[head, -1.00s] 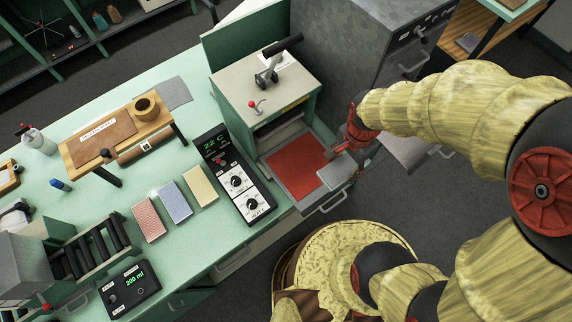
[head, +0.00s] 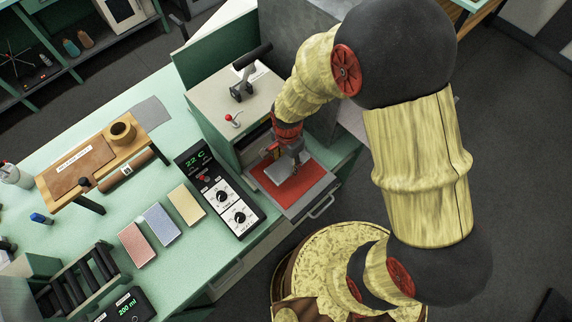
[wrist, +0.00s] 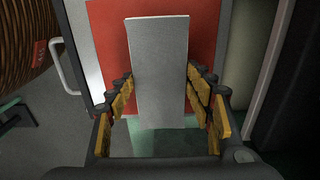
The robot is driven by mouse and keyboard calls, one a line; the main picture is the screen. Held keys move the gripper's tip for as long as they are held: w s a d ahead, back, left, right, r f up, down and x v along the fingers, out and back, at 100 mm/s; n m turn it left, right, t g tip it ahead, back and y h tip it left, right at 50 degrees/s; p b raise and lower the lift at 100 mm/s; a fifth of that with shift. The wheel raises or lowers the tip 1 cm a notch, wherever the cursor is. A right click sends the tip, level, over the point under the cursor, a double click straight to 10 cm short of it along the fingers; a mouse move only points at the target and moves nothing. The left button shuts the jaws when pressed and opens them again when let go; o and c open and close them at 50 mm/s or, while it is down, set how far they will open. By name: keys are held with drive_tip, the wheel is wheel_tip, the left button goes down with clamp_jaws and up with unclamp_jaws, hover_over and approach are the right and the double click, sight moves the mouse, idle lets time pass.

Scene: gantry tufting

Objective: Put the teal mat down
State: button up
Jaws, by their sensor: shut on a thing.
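My gripper (head: 285,166) is over the red platen (head: 308,189) of the pulled-out tray in front of the press. In the wrist view its fingers (wrist: 159,85) are shut on the sides of a flat, pale grey slab (wrist: 159,60). The slab lies over the red platen (wrist: 207,35) in this view; I cannot tell whether it touches it. It looks grey, not teal, and no separate teal mat is distinct. A dark teal surface (wrist: 160,143) shows below the slab's near end. In the head view the arm and gripper hide part of the platen.
The press (head: 235,100) with its lever stands just behind the platen. The control box (head: 215,190) is to the left. A pink pad (head: 138,244), a blue pad (head: 161,223) and a yellow pad (head: 186,205) lie on the bench. The tray handle (head: 321,207) sticks out in front.

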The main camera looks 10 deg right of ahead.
sight(286, 163)
drive_tip(key=shift+a+f, duration=0.15)
drive_tip(key=shift+f, duration=0.1)
drive_tip(key=shift+w+f, duration=0.15)
drive_tip(key=shift+f, duration=1.4)
drive_tip(key=shift+f, duration=0.15)
drive_tip(key=o, duration=1.2)
drive_tip(key=shift+c, duration=0.2)
